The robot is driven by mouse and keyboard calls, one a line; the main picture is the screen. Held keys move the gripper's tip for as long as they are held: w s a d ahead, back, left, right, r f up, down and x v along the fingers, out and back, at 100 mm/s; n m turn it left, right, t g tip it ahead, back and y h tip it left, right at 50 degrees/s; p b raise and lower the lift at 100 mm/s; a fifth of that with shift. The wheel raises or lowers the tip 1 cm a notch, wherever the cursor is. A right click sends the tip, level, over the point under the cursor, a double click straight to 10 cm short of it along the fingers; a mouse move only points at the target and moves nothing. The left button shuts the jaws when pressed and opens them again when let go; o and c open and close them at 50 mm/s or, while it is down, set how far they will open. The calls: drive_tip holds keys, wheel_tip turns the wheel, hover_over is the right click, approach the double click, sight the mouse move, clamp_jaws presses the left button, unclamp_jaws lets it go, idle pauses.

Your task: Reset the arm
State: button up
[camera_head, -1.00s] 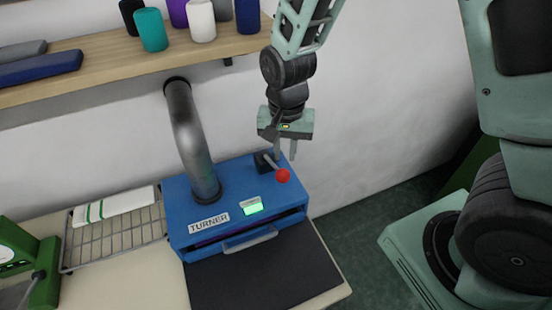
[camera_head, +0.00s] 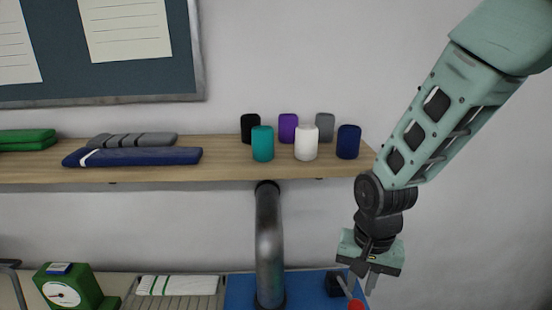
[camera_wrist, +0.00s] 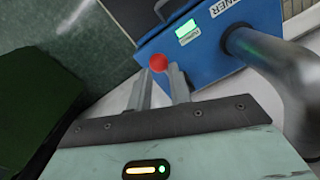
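My gripper (camera_head: 362,280) hangs at the lower right of the head view, fingers pointing down, over the right side of the blue turner machine (camera_head: 236,290). The wrist view shows its two fingers apart with nothing held between them. A red ball knob (camera_wrist: 158,62) on the machine's lever shows just beyond the fingertips in the wrist view. It also shows at the bottom edge of the head view (camera_head: 356,304), close to the fingers. A gap seems to lie between knob and fingers. Most of the machine is cut off in the head view.
A grey pipe (camera_head: 269,240) rises from the machine, left of my gripper. A rack with white-green cloth (camera_head: 178,285) and a green dial device (camera_head: 70,287) stand left. The wall right of the shelf is bare.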

drive_tip(key=s+a+f+n+b, duration=0.2)
drive_tip(key=s+n+b, duration=0.4)
drive_tip(key=s, duration=0.2)
drive_tip(key=s+a+f+n+b, duration=0.2)
drive_tip(key=s+f+n+b, duration=0.1)
drive_tip(key=s+n+b, duration=0.3)
drive_tip(key=s+b, duration=0.1)
drive_tip(key=s, duration=0.1)
drive_tip(key=shift+s+a, duration=0.25)
drive_tip(key=shift+s, duration=0.1)
